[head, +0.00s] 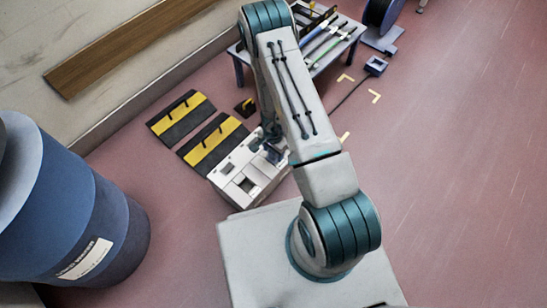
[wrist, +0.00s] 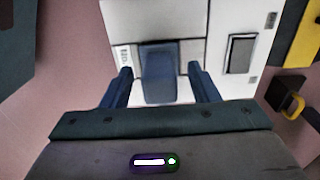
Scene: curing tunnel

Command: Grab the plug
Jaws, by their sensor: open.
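A dark blue block, which looks like the plug (wrist: 158,75), sits on a white boxy unit (wrist: 218,18) in the wrist view. My gripper (wrist: 160,71) is open, with one finger on each side of the blue block and a visible gap at both sides. Whether the fingers are down at its height I cannot tell. In the head view the white unit (head: 230,166) stands on the floor left of my arm. My gripper (head: 270,146) is over its upper right part, and the plug is hard to tell apart from it there.
Two black and yellow ramps (head: 212,142) lie left of the unit, with a small black and yellow block (head: 245,107) near them. A table with tools (head: 318,42) stands behind my arm. A large blue drum (head: 85,225) is at the left.

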